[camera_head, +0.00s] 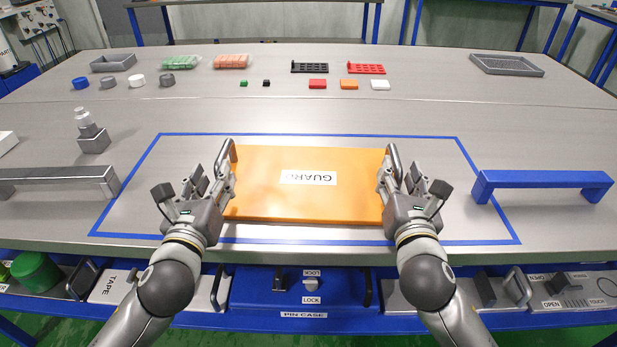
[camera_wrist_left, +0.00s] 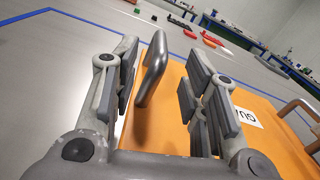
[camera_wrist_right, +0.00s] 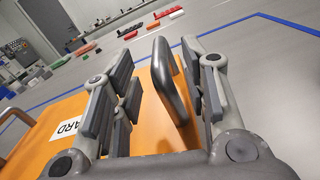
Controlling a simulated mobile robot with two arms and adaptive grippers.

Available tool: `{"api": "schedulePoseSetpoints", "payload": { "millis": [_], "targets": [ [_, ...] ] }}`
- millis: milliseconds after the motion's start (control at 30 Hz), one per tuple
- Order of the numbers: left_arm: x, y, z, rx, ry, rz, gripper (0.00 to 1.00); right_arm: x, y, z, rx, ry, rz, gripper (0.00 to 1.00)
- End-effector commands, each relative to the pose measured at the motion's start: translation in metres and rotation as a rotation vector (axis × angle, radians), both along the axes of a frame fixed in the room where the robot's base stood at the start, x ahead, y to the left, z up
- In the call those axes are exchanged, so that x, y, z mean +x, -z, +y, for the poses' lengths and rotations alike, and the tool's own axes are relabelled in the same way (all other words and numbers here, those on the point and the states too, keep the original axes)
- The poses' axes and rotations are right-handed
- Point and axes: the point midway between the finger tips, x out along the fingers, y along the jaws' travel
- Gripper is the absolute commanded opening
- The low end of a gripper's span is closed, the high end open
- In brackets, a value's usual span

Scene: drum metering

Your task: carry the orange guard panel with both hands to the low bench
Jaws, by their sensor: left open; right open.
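The orange guard panel (camera_head: 310,203) lies flat on the table inside a blue outline, with a white label reading GUARD upside down. It has a grey bar handle at each end. My left gripper (camera_head: 222,172) is open at the left handle; in the left wrist view that handle (camera_wrist_left: 153,68) stands between the spread fingers (camera_wrist_left: 158,85). My right gripper (camera_head: 396,170) is open at the right handle; in the right wrist view that handle (camera_wrist_right: 168,75) stands between the spread fingers (camera_wrist_right: 163,88). Gaps show beside both handles. The low bench cannot be made out for certain.
A grey bar (camera_head: 55,176) stands at the left and a blue bar (camera_head: 540,179) at the right of the outline. Small blocks, trays and caps line the back. A lower shelf in front holds a blue pin case (camera_head: 300,290) and other items.

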Motion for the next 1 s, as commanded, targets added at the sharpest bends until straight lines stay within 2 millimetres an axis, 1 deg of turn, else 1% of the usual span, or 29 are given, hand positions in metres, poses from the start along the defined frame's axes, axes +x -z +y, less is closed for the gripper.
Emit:
{"api": "schedulePoseSetpoints", "payload": {
  "millis": [33,200,400,567,833,1000],
  "targets": [
    [0.011,-0.001,-0.001,-0.002,-0.001,-0.002,0.41,0.011,-0.001,-0.001,0.002,0.001,-0.002,0.41],
    [0.039,-0.001,-0.003,-0.002,-0.001,0.0,0.41,0.039,-0.001,-0.003,0.001,0.001,-0.001,0.41],
    [0.06,0.0,-0.005,-0.001,-0.001,0.0,0.41,0.06,0.0,-0.005,0.001,0.001,0.001,0.41],
    [0.066,0.0,-0.006,-0.001,0.001,0.001,0.41,0.066,0.0,-0.005,0.001,-0.001,0.0,0.41],
    [0.066,0.0,-0.005,-0.001,0.001,0.001,0.41,0.066,0.0,-0.005,0.001,-0.001,0.0,0.41],
    [0.066,0.0,-0.005,-0.001,0.0,0.001,0.19,0.066,0.0,-0.005,0.001,0.0,0.001,0.19]
  ]
}}
